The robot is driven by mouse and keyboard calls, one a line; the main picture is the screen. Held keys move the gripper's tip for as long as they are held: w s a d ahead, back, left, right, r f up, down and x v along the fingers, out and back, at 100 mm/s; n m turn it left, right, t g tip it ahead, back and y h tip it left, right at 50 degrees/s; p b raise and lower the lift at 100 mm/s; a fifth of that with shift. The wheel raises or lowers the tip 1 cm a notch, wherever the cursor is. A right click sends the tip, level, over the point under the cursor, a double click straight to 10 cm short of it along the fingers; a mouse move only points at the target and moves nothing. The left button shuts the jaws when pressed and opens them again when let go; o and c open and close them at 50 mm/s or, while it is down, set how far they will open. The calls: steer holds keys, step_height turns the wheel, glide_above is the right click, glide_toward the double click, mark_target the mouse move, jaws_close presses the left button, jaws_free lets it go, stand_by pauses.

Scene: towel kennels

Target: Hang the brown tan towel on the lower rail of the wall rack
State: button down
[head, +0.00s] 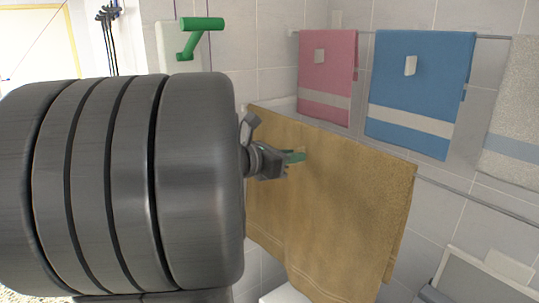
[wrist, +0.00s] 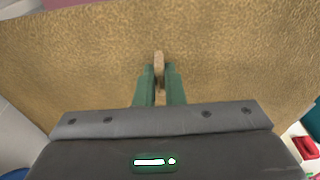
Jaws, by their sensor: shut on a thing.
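The brown tan towel (head: 345,200) hangs spread out along the wall, below the other towels. Its top edge runs nearly in line with the lower rail (head: 455,193), which shows only to the right of the towel. I cannot tell whether the towel rests over the rail or hangs just in front of it. My gripper (head: 294,157) is at the towel's front face, below the top edge. In the wrist view its green fingers (wrist: 160,82) are closed on a small tan tab of the towel, and the towel (wrist: 70,60) fills most of that view.
A pink towel (head: 326,75), a blue towel (head: 420,90) and a grey towel (head: 515,115) hang from the upper rail (head: 492,37). A green lever (head: 200,25) is on the wall at upper left. A grey bin-like object (head: 485,275) stands at lower right.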

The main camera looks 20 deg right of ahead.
steer(key=shift+f, duration=0.35)
steer(key=c, duration=1)
jaws_free()
steer(key=shift+c, duration=0.2)
steer(key=f+p+v, duration=0.1)
steer(key=p+v, duration=0.1)
steer(key=v, duration=0.7)
steer(key=shift+f, duration=0.25)
